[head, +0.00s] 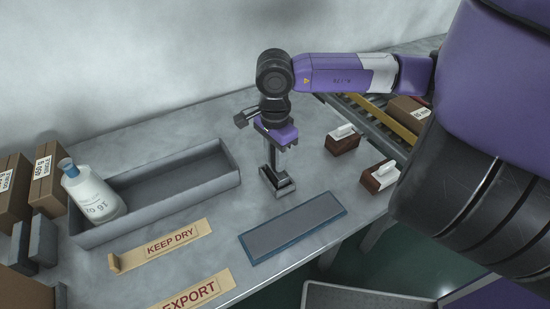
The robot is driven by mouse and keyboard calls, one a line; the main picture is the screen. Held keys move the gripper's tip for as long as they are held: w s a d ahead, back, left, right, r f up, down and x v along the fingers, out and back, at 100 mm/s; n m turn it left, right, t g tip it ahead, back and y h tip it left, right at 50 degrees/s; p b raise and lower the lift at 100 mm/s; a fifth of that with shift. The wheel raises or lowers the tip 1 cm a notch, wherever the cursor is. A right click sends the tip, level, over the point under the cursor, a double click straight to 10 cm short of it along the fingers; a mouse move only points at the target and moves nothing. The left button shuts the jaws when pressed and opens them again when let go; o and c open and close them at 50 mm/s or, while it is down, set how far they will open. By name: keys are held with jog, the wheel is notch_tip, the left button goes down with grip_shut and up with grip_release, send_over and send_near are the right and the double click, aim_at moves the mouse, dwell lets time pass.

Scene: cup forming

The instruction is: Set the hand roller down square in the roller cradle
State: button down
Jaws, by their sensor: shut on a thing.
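My gripper (274,170) points straight down over the middle of the table and is shut on the upper part of a small grey and black tool, which I take to be the hand roller (279,187). Its lower end is broad, with pale edges, and sits at or very near the table top. I cannot tell whether it touches. No separate roller cradle can be made out; it may be the low grey form under the tool, partly hidden by the gripper and the tool.
A blue-edged dark pad (292,226) lies just in front. A long grey tray (190,188) with a white bottle (92,192) is left. Two wooden blocks with white tops (343,141) (380,176) stand right. KEEP DRY (168,244) and EXPORT (195,293) stencils lie front left.

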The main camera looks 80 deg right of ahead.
jog(key=c, duration=1)
grip_release()
notch_tip(320, 180, up, 8)
jog(key=shift+f+b, duration=0.1)
jog(key=shift+b, duration=0.3)
